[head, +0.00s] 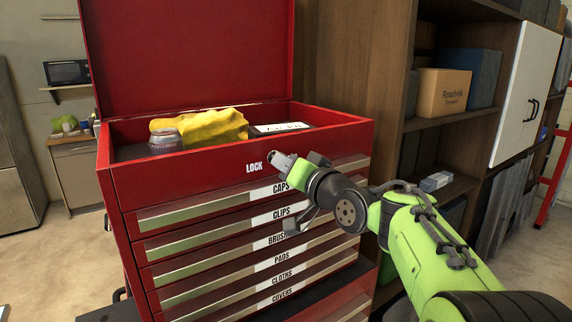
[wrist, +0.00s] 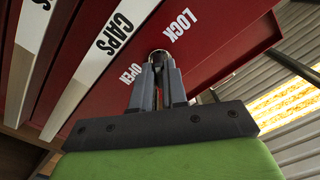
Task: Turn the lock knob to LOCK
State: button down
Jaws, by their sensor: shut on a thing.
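In the head view my gripper (head: 281,160) reaches the chest front just right of the word LOCK and covers the knob and most of OPEN.
Labelled drawers such as CAPS (head: 208,207) lie below the knob. The chest's lid (head: 190,50) stands open, with a yellow cloth (head: 215,127), a can (head: 166,141) and a white-labelled box (head: 281,128) in the top. A wooden shelf unit (head: 345,60) stands at right.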

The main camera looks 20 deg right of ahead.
jog(key=shift+f+m, duration=0.1)
jog(key=shift+m, duration=0.8)
jog(key=c, duration=1.2)
grip_release()
jog(key=shift+o, duration=0.2)
jog(key=b+v, duration=0.2)
jog(key=v, duration=1.3)
jog(key=shift+s, duration=0.4)
jog(key=shift+d, duration=0.15)
